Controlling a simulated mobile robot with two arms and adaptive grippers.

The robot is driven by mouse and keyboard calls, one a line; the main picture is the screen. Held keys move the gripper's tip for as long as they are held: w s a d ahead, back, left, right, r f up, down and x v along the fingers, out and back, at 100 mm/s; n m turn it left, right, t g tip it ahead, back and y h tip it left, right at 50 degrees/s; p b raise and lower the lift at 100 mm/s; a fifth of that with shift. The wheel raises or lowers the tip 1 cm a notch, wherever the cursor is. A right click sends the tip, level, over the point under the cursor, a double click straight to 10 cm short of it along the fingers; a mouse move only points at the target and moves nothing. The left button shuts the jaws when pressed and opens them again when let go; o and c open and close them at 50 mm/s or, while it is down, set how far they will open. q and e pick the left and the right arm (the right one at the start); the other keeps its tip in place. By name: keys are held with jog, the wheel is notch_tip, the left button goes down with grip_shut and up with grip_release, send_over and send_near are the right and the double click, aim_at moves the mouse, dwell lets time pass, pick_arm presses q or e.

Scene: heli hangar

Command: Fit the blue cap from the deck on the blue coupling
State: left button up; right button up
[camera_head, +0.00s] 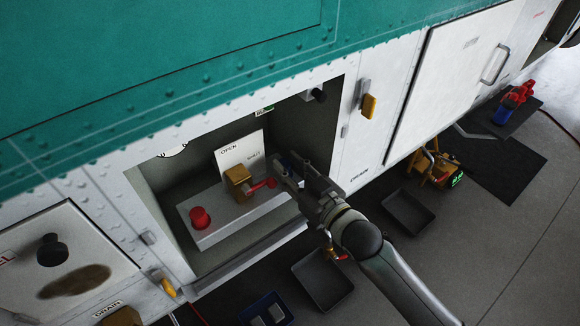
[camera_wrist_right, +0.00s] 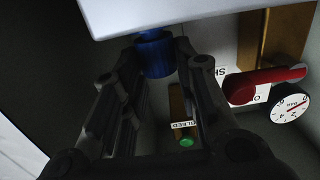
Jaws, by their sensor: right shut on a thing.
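My right gripper (camera_head: 287,176) reaches into the open bay, at the right end of the white ledge. In the right wrist view its fingers (camera_wrist_right: 155,68) are shut around a round blue piece, the blue cap (camera_wrist_right: 154,58). A little more blue shows above the cap, against the edge of the white ledge (camera_wrist_right: 200,8). I take it to be the blue coupling, but cannot tell whether the cap is seated on it. In the head view my fingers mostly hide the blue parts. My left gripper is not in view.
A brass valve (camera_head: 238,183) with a red lever (camera_head: 262,185) stands close left of my gripper. A red cap (camera_head: 200,217) is at the ledge's left end. The bay frame surrounds my arm. Grey trays (camera_head: 323,281), a blue tray (camera_head: 267,308) and a yellow device (camera_head: 434,168) stand below.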

jog(key=shift+f, duration=0.35)
dwell(1.3)
jog(key=o, duration=0.8)
jog(key=v, duration=1.2)
jog(key=shift+f, duration=0.1)
